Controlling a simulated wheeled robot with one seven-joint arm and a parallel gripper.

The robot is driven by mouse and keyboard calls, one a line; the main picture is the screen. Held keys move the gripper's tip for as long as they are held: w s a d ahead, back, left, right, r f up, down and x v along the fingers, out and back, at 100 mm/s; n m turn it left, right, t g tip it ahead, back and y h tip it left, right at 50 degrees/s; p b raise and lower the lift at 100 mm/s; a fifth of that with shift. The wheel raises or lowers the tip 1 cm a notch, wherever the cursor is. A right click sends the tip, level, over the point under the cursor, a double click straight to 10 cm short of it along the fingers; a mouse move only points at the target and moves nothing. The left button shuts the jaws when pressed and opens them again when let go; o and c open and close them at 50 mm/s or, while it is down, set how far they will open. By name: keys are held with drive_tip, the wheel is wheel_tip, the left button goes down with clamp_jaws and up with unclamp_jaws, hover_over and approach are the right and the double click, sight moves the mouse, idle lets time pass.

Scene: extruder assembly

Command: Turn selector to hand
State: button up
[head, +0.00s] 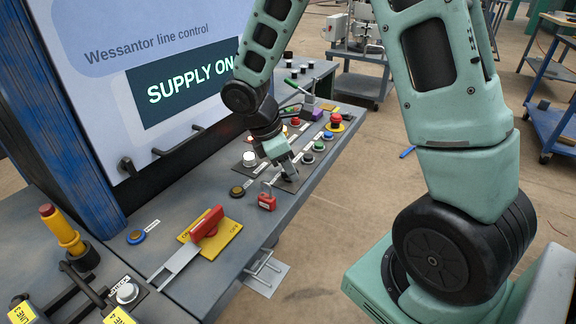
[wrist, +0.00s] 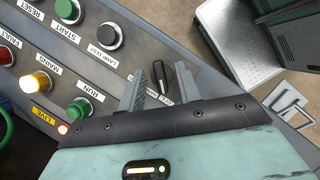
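The selector is a small black knob with a pale pointer line (wrist: 159,76) on a dark label plate, seen between my fingers in the wrist view. In the head view it is mostly hidden under my gripper (head: 286,172). My gripper (wrist: 160,88) is open, with one finger on each side of the knob. Gaps show between the fingers and the knob, and I cannot tell whether either touches it. The lettering on the plate is partly hidden by the fingers, so the pointer's setting is not clear.
A black lamp test button (wrist: 109,36), a green start button (wrist: 68,10) and a green run button (wrist: 79,108) stand near the selector. A red padlock (head: 267,202) and a red-handled switch (head: 207,225) are on the console. The screen (head: 150,75) reads SUPPLY ON.

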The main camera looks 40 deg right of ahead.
clamp_jaws()
drive_tip(key=shift+r+p, duration=0.1)
drive_tip(key=shift+p, duration=0.2)
drive_tip(key=shift+r+m+g+p, duration=0.1)
drive_tip(key=shift+m+g+p, duration=0.3)
drive_tip(key=shift+m+p, duration=0.65)
drive_tip(key=shift+w+m+g+y+p, duration=0.1)
drive_tip(key=shift+m+g+y+p, duration=0.35)
drive_tip(key=shift+m+p, duration=0.8)
drive_tip(key=m+p, duration=0.1)
drive_tip(key=m, duration=0.1)
drive_tip(key=m+y+p, duration=0.1)
drive_tip(key=m+p, duration=0.1)
drive_tip(key=shift+d+g+y+p, duration=0.1)
drive_tip(key=shift+g+y+p, duration=0.15)
drive_tip(key=shift+p, duration=0.05)
drive_tip(key=shift+f, duration=0.2)
unclamp_jaws()
